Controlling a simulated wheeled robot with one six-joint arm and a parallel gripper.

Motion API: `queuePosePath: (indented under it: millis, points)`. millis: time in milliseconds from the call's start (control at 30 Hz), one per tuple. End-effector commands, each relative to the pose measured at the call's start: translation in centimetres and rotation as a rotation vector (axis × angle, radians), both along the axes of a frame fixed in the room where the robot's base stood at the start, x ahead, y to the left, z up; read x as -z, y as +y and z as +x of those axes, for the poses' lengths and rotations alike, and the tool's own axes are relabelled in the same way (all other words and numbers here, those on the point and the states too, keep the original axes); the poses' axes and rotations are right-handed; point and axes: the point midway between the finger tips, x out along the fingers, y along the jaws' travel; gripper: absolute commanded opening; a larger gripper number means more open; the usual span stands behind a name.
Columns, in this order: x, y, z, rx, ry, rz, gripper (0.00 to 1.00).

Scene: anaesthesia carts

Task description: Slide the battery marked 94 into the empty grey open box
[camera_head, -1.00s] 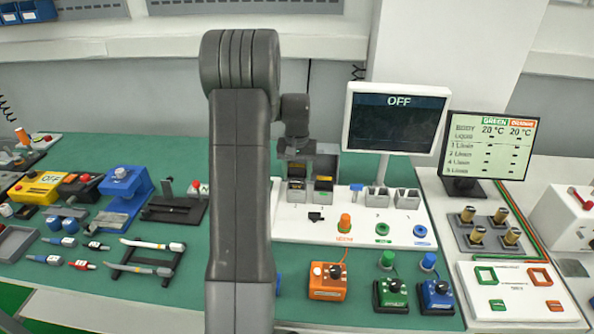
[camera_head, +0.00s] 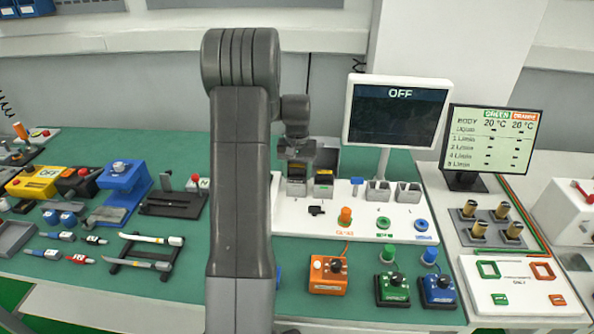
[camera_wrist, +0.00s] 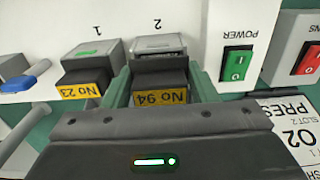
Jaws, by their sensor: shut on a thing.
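The battery marked 94 (camera_wrist: 160,88) is black with a yellow label, which reads upside down in the wrist view. My gripper (camera_head: 297,152) is shut on it, with the fingers along its two sides. The battery is lined up with the grey open box at number 2 (camera_wrist: 158,45), and its far end is at the box. I cannot tell how deep it sits. In the head view this box (camera_head: 297,189) is the leftmost visible one, directly below my gripper. The arm hides part of the panel beside it.
The battery marked 23 (camera_wrist: 86,80) sits in the neighbouring box, which has a green light. Two other grey boxes (camera_head: 378,193) (camera_head: 408,196) stand to the right and look empty. A green power switch (camera_wrist: 237,63) is close by. The screen (camera_head: 397,115) reads OFF.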

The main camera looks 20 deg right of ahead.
Motion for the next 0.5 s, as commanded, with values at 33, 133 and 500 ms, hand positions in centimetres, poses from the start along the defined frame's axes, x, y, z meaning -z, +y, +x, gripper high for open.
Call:
queuePosePath:
  millis: [33, 133, 500]
  points:
    - [0.18, -0.01, 0.02, 0.000, -0.001, 0.000, 0.36]
    - [0.13, -0.01, 0.02, 0.000, -0.001, 0.000, 0.64]
    - [0.09, 0.00, 0.00, 0.000, 0.000, 0.000, 0.78]
